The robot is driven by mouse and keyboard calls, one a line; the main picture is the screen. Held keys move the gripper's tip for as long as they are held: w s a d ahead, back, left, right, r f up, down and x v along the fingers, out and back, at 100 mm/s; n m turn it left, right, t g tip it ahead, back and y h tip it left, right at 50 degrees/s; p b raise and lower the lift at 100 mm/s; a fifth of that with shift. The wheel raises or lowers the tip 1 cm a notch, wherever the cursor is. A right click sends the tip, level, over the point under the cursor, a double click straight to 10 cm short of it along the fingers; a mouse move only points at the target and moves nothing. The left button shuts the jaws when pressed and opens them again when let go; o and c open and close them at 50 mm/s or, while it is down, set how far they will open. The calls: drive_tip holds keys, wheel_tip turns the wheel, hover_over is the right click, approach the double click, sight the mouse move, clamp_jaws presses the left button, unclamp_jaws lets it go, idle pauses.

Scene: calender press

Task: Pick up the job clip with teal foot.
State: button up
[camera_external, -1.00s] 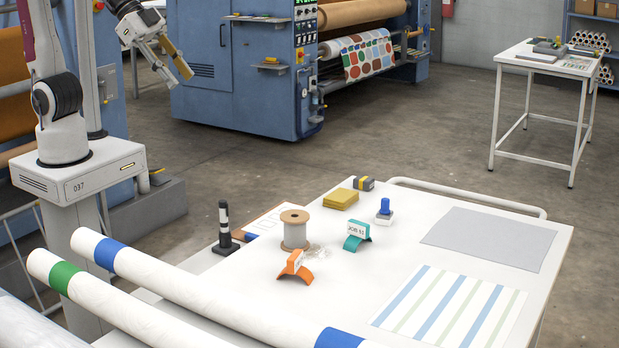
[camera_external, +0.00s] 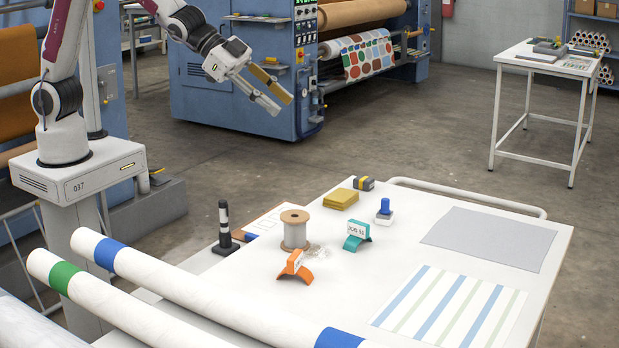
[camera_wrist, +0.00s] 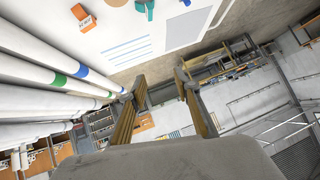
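The job clip with teal foot (camera_external: 357,235) stands on the white table, its white label facing the camera and its curved teal foot on the tabletop. Its teal foot also shows at the top edge of the wrist view (camera_wrist: 147,8), cut off by the frame. A similar clip with an orange foot (camera_external: 296,265) stands nearer the camera, to its left; it shows in the wrist view (camera_wrist: 84,18) too. My gripper (camera_external: 282,103) is open and empty, in the air beyond the table's far left side, well away from the teal clip. Its two fingers are spread in the wrist view (camera_wrist: 160,88).
A spool (camera_external: 295,230), a black-and-white post (camera_external: 224,228), yellow pads (camera_external: 341,199) and a blue-handled stamp (camera_external: 384,211) surround the clip. A grey sheet (camera_external: 492,238) and a striped sheet (camera_external: 448,306) lie right. White rolls (camera_external: 190,290) lie along the left front.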

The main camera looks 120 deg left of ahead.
sight(349, 222)
drive_tip(key=w+a+f+t+h, duration=0.2)
drive_tip(key=w+a+f, duration=0.4)
drive_tip(key=w+f, duration=0.45)
drive_tip(key=f, duration=0.5)
drive_tip(key=a+f+m+h, duration=0.1)
drive_tip(key=f, duration=0.4)
drive_tip(key=f+t+h, duration=0.1)
drive_tip(key=f, duration=0.4)
drive_tip(key=shift+s+a+f, duration=0.1)
drive_tip(key=shift+s+a, duration=0.15)
drive_tip(key=shift+a, duration=0.05)
drive_tip(key=shift+w, duration=0.1)
drive_tip(key=shift+x, duration=1.25)
drive_tip(key=shift+f+x, duration=0.15)
drive_tip(key=shift+x, duration=0.55)
drive_tip(key=shift+f+x, duration=0.15)
drive_tip(key=shift+x, duration=1.55)
